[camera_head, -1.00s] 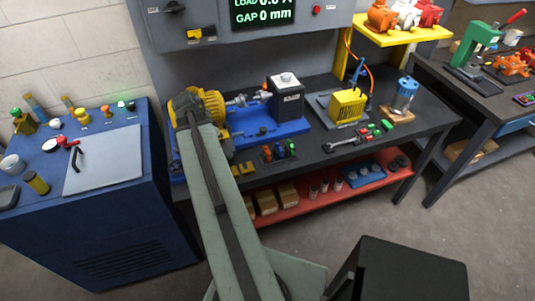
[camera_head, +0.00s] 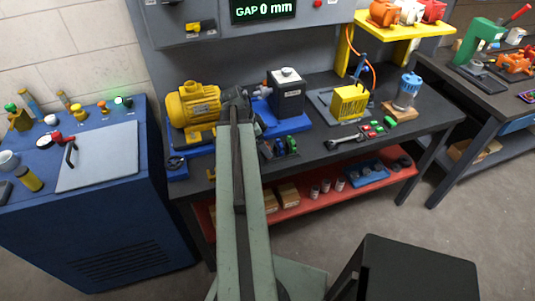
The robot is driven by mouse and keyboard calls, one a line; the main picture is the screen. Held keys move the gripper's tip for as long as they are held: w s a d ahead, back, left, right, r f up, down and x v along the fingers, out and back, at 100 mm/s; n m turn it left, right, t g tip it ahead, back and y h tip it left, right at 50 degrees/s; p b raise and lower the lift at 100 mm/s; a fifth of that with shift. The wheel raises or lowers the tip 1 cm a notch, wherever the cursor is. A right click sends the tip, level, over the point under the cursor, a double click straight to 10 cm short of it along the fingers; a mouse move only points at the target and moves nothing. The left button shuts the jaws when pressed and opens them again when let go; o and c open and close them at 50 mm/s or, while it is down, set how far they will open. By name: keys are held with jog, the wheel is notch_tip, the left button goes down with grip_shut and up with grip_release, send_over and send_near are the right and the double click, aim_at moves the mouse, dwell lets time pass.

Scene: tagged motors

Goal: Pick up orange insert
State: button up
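My gripper (camera_head: 240,103) is the dark end of my long green arm, over the workbench just right of the yellow motor (camera_head: 193,103). Its fingers are small and blend with the dark parts behind, so I cannot tell whether it is open or shut. A small dark holder with a blue insert (camera_head: 280,147) and a green insert (camera_head: 291,143) stands near the bench's front edge, just right of and below my gripper. I cannot make out the orange insert clearly; the holder's left end lies close beside my arm and is partly hidden.
A blue fixture (camera_head: 293,123) with a dark block (camera_head: 287,95) stands behind the holder. A wrench (camera_head: 346,139), a yellow finned block (camera_head: 348,103) and a clear jar (camera_head: 406,92) are to the right. A blue cabinet (camera_head: 100,220) stands left, a black stool (camera_head: 410,270) in front.

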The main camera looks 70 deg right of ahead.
jog(key=b+x, duration=0.2)
jog(key=x, duration=0.1)
jog(key=shift+w+f, duration=0.1)
jog(key=shift+f, duration=0.2)
jog(key=shift+r, duration=0.2)
